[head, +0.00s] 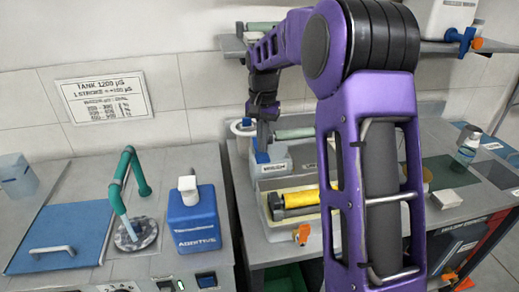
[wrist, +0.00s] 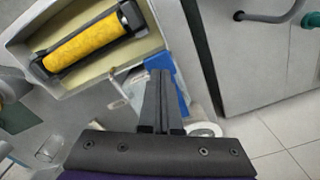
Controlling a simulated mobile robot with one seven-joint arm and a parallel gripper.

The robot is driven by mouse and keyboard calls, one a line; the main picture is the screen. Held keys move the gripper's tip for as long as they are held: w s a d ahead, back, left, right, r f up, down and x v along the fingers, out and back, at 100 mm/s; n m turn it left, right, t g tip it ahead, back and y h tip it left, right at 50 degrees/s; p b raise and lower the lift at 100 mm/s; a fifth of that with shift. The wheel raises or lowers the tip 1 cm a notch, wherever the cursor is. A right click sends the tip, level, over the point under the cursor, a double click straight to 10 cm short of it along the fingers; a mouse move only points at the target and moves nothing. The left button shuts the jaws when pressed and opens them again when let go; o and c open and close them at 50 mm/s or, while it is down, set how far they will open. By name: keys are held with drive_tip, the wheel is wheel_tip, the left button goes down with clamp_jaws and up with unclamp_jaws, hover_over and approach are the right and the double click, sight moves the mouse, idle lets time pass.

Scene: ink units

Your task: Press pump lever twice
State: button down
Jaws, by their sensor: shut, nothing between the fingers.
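No part is clearly marked as the pump lever. A grey bar (head: 296,133) stands out to the right from beside my gripper (head: 263,143), above a blue-and-grey labelled unit (head: 272,164); it may be the lever. In the wrist view my gripper (wrist: 160,75) has its fingers together and empty, over the unit's blue part (wrist: 181,98). A pale handle-like piece (wrist: 122,92) lies just left of the fingers. I cannot tell whether the fingertips touch anything. A sign about tank and strokes (head: 105,98) hangs on the wall at left.
On the left counter are a green bent pipe (head: 120,178), a blue additive bottle (head: 193,222) and a blue lid (head: 60,235). A gap separates the counters. My arm hides part of the right bench.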

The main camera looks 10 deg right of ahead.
drive_tip(key=shift+r, duration=2.9)
